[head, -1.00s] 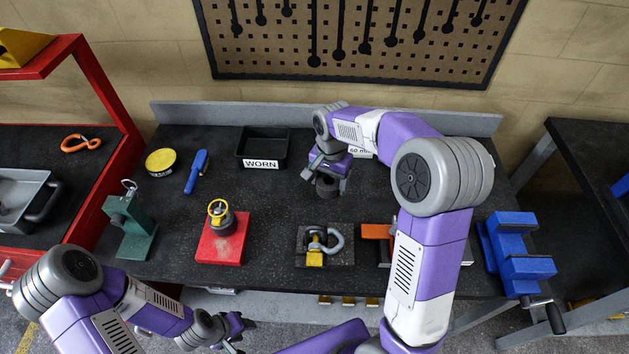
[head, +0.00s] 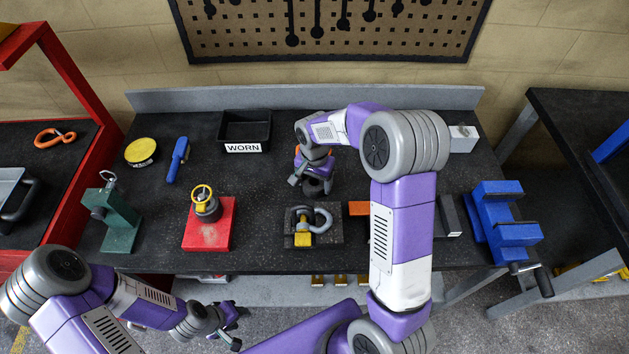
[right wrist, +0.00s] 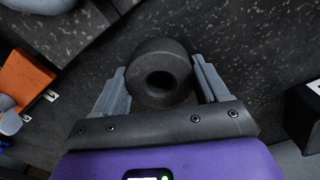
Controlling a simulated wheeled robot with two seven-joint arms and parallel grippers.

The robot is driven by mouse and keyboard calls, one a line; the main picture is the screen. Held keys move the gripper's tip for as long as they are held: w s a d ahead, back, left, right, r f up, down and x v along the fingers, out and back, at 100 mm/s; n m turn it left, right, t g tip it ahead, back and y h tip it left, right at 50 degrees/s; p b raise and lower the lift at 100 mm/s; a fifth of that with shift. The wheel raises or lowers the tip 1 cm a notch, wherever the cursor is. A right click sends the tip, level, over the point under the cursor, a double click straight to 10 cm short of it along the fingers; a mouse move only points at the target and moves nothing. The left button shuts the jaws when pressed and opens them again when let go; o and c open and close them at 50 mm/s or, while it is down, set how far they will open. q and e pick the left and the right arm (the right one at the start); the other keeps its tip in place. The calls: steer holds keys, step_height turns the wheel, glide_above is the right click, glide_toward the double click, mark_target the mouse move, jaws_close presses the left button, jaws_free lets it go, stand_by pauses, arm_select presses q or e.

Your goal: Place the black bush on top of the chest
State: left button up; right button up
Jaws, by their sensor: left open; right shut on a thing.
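The black bush (right wrist: 160,52) is a thick dark ring with a round hole. My right gripper (right wrist: 159,74) is shut on it, one finger on each side. In the head view the bush (head: 316,187) is over the middle of the bench, behind the shackle; I cannot tell its height above the top. My right forearm hides part of the bench. My left gripper (head: 232,322) is open and empty, low in front of the bench. I cannot make out for sure which thing is the chest; a red-framed unit (head: 92,98) stands at the left.
On the bench (head: 270,190) are a black WORN tray (head: 244,148), a yellow tin (head: 141,150), a blue tool (head: 178,160), a green stand (head: 117,222), a red block (head: 212,238), a shackle (head: 323,218) and a blue vise (head: 505,225). Another table (head: 590,120) stands right.

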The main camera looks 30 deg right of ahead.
steer(key=shift+f, duration=0.1)
steer(key=o, duration=1.6)
steer(key=shift+c, duration=0.2)
